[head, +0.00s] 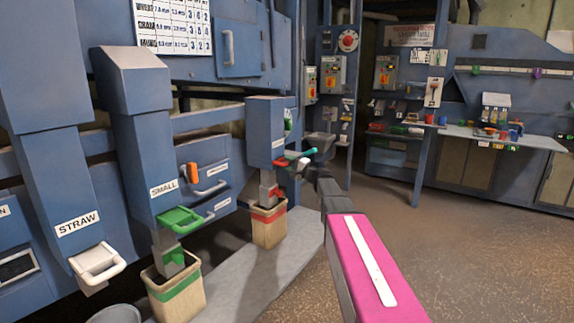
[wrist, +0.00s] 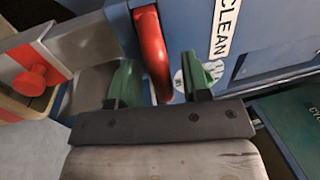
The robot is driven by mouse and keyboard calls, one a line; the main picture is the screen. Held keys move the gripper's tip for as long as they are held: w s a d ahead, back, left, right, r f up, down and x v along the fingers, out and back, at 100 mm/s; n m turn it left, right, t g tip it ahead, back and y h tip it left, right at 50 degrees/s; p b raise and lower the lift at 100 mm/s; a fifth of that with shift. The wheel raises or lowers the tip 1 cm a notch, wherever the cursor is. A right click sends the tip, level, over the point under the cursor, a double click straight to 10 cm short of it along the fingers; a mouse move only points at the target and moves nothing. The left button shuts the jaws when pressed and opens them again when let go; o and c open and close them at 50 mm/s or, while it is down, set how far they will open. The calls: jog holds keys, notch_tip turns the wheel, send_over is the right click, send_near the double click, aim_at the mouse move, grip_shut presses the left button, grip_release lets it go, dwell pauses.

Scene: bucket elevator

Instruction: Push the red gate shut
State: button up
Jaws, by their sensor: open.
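The red gate's handle (wrist: 152,50) is a curved red bar on the blue chute marked CLEAN in the wrist view. In the head view the red gate (head: 282,161) shows small at the front of the far chute, partly hidden by my gripper. My gripper (head: 304,158) is beside that chute with its fingers apart. In the wrist view the green fingertips of my gripper (wrist: 158,80) stand on either side of the red handle's lower end, with nothing clamped between them. I cannot tell whether a finger touches the handle.
A bin with a red band (head: 268,224) stands below the chute. Nearer are the SMALL chute with its green gate (head: 181,218), a green-banded bin (head: 176,296) and the STRAW chute with a white handle (head: 97,262). The floor to the right (head: 450,240) is clear.

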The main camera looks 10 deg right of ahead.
jog(key=v, duration=1)
jog(key=s+a+f+n+g+h, duration=0.25)
jog(key=s+a+f+g, duration=0.2)
jog(key=s+f, duration=0.35)
jog(key=s+a+f+n+g+h, duration=0.25)
jog(key=s+a+f+g, duration=0.2)
jog(key=s+f, duration=0.4)
jog(key=s+d+f+n+g+h, duration=0.1)
jog(key=s+d+f+g+h, duration=0.1)
jog(key=s+f+h, duration=0.3)
jog(key=s+d+f+n+g+h, duration=0.1)
jog(key=s+f+h, duration=0.4)
jog(key=s, duration=0.6)
notch_tip(320, 180, down, 3)
jog(key=shift+s+d+r+n+g, duration=0.2)
jog(key=shift+d+n+g, duration=0.3)
jog(key=shift+d, duration=0.5)
